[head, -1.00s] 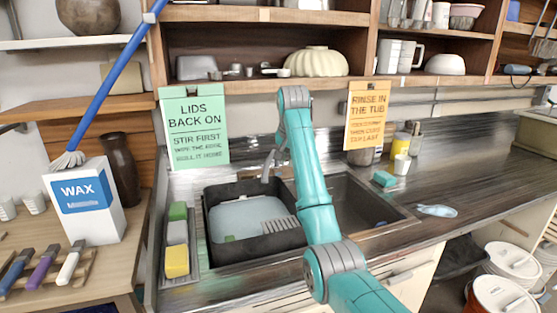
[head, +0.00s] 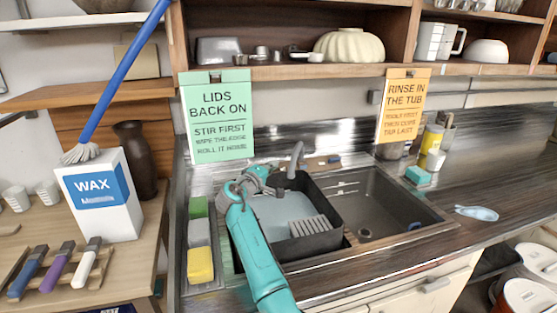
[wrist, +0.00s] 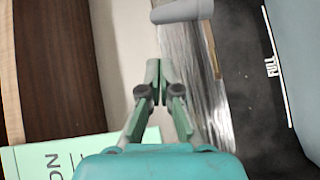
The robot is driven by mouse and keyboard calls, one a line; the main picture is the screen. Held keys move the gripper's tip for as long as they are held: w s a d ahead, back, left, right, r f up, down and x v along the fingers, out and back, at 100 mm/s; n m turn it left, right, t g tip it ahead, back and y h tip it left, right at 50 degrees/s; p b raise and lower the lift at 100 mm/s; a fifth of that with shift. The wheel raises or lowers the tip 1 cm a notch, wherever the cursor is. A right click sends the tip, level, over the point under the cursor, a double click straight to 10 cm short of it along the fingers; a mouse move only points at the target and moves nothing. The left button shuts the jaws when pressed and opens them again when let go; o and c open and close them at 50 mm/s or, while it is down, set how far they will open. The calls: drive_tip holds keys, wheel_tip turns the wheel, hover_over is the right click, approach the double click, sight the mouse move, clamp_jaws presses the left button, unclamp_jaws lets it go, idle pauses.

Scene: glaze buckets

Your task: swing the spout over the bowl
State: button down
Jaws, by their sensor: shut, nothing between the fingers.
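The grey spout (head: 297,158) rises behind the sink, and its curved end is near the back rim of the black tub (head: 312,247) in the left bowl. The right sink bowl (head: 385,205) is empty, with a drain in its floor. My gripper (head: 279,190) is over the back left part of the tub, close to the spout, small and partly hidden by my wrist. In the wrist view my gripper (wrist: 158,65) has its fingertips together and empty. A grey rounded bar, likely the spout (wrist: 182,12), lies beyond the fingertips, apart from them.
The tub holds grey water (head: 280,215) and a ribbed grey piece (head: 310,225). Sponges (head: 200,265) stand in a tray on the left. A green sign (head: 217,115) and an orange sign (head: 403,105) hang from the shelf (head: 300,71). The right counter is mostly clear.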

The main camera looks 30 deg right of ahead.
drive_tip(key=x, duration=0.9)
drive_tip(key=shift+d, duration=0.25)
